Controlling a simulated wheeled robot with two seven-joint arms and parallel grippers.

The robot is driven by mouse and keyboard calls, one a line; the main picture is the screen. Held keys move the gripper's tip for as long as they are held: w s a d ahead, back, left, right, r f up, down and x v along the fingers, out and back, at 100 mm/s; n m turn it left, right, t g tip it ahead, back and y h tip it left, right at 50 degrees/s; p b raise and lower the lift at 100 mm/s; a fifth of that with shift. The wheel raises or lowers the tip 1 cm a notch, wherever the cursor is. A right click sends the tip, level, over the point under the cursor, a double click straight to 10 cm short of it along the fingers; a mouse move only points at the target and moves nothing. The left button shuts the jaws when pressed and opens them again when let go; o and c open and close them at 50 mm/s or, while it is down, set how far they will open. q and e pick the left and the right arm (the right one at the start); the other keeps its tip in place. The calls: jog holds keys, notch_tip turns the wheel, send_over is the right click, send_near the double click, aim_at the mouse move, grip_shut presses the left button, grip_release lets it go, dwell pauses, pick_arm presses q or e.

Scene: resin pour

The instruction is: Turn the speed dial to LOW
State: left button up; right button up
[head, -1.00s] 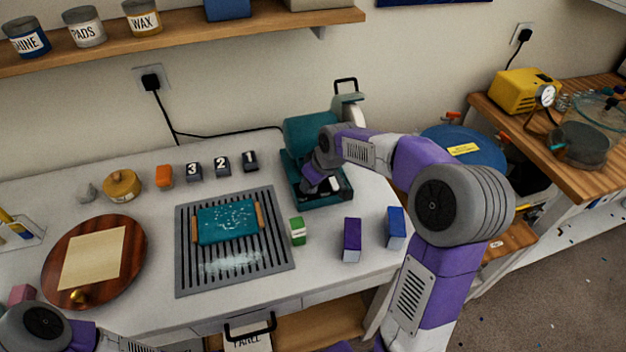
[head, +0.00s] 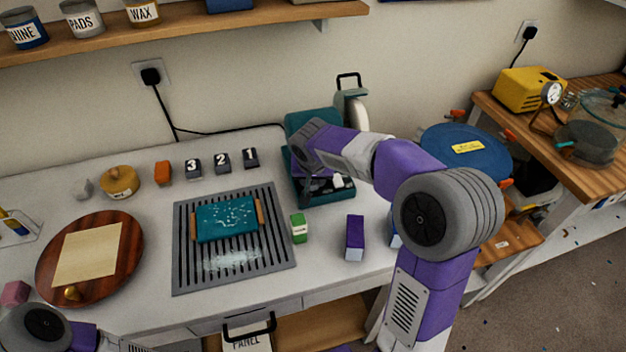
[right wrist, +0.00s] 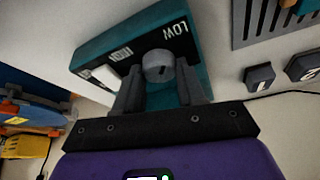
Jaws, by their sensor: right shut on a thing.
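The teal machine (head: 308,122) stands at the back right of the white bench. Its speed dial (right wrist: 158,64) is a round grey knob on a dark panel, with the labels LOW (right wrist: 175,28) and HIGH (right wrist: 120,53) beside it. In the right wrist view my right gripper (right wrist: 158,88) has a finger on either side of the dial and is shut on it. I cannot tell for sure which label the dial points to. In the head view my right arm hides the dial. Of my left arm only a part shows at the bottom left; its gripper is out of view.
A slotted grey mat (head: 184,262) with a teal block (head: 226,222) lies left of the machine. Green (head: 299,229) and purple (head: 354,238) boxes stand in front of it. Numbered dark blocks (head: 222,163) stand to its left. A black cord runs along the wall behind.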

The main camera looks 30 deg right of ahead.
jog(key=shift+m, duration=0.3)
jog(key=o, duration=1)
jog(key=p+v, duration=0.2)
jog(key=v, duration=0.5)
jog(key=shift+s+a+r, duration=0.1)
jog(key=shift+a+r, duration=0.05)
jog(key=shift+r, duration=0.1)
jog(key=shift+f, duration=0.1)
